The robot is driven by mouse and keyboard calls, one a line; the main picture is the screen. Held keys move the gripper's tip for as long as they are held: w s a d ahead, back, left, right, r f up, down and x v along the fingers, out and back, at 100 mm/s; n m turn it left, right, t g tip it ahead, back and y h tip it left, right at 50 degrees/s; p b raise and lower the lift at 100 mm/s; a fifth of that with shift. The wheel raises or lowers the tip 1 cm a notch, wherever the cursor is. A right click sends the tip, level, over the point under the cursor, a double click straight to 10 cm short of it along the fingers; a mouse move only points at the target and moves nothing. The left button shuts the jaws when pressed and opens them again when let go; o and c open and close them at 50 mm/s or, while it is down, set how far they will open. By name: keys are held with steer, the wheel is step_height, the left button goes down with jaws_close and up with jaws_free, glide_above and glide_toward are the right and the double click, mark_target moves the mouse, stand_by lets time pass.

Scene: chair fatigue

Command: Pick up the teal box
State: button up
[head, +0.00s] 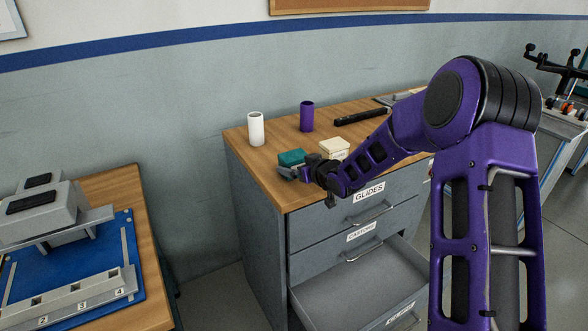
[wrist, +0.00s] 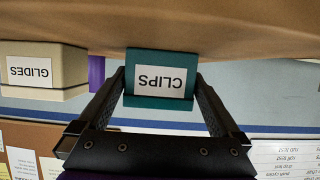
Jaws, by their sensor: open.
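The teal box (head: 291,157) sits on the wooden top of the drawer cabinet, near its front left corner. In the wrist view the teal box (wrist: 161,100) appears upside down with a white label reading CLIPS. My gripper (head: 298,174) is at the box, and in the wrist view its two fingers (wrist: 161,88) stand apart on either side of the box. The gripper is open. I cannot tell whether either finger touches the box. The gripper and wrist hide part of the box's front in the head view.
A cream box (head: 334,148) labelled GLIDES stands close to the right. A white cylinder (head: 256,129), a purple cylinder (head: 307,116) and a black bar-like tool (head: 361,117) are farther back. A lower cabinet drawer (head: 355,287) is pulled open. A workbench (head: 118,190) stands at left.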

steer(key=shift+x, duration=0.95)
steer(key=shift+c, duration=0.2)
steer(key=shift+r, duration=0.1)
steer(key=c, duration=1.1)
